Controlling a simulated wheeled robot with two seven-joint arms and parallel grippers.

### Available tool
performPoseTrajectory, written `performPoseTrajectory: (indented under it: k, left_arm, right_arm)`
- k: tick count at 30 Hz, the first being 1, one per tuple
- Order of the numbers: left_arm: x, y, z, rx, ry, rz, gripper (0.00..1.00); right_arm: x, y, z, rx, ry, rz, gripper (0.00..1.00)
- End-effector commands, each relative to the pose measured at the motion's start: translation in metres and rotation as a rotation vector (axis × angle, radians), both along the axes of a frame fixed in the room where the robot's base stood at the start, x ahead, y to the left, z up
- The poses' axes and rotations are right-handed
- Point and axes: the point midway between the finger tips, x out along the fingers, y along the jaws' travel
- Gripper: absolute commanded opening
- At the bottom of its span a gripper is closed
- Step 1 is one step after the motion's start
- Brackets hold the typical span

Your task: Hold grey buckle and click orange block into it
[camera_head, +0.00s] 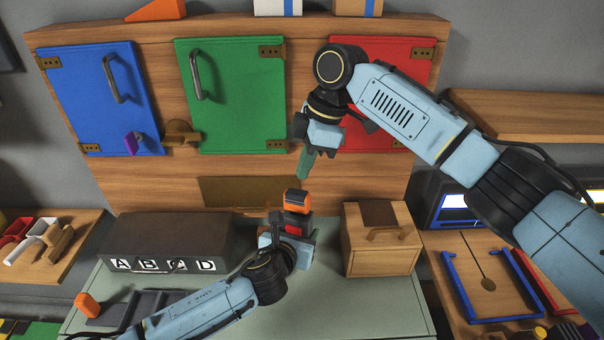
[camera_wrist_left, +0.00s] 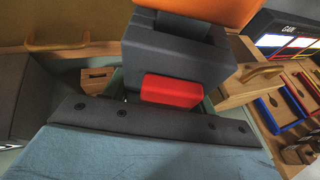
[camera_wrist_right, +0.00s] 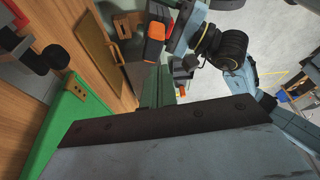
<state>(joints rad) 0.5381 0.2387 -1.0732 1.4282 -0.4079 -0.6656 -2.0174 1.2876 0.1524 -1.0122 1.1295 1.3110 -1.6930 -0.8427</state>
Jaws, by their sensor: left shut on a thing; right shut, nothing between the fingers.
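The dark grey buckle (camera_head: 297,219) with a red button (camera_wrist_left: 172,91) is held up by my left gripper (camera_head: 290,234), which is shut on it above the grey-green table. The orange block (camera_head: 297,197) sits at the buckle's top end. It also shows in the left wrist view (camera_wrist_left: 215,9) and the right wrist view (camera_wrist_right: 155,41). How deep it sits in the buckle I cannot tell. My right gripper (camera_head: 304,172) is shut and empty, its green fingertips just above the orange block and apart from it. In the right wrist view its fingers (camera_wrist_right: 158,90) are together.
A wooden board with blue, green (camera_head: 232,95) and red doors stands behind. A dark box lettered ABCD (camera_head: 165,245) is on the table's left, a wooden box with a handle (camera_head: 381,245) on its right. Another orange piece (camera_head: 87,305) lies at front left.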

Motion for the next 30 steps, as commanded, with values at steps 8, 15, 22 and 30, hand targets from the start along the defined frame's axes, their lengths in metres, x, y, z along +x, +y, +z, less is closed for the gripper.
performPoseTrajectory:
  k: [8,15,22,30]
  left_arm:
    - [0.000,0.000,0.001,0.000,-0.001,0.000,0.40]
    - [0.000,0.000,0.000,0.000,-0.001,0.000,0.40]
    - [0.000,0.000,0.000,0.000,-0.001,0.000,0.40]
    - [0.000,0.000,0.000,0.000,0.000,0.000,0.76]
  right_arm:
    - [0.003,-0.018,0.059,0.001,-0.003,0.000,0.00]
    - [0.004,-0.027,0.087,-0.001,0.000,0.000,0.00]
    - [0.004,-0.029,0.093,0.000,0.000,0.001,0.00]
    - [0.004,-0.029,0.092,0.000,0.001,0.001,0.00]
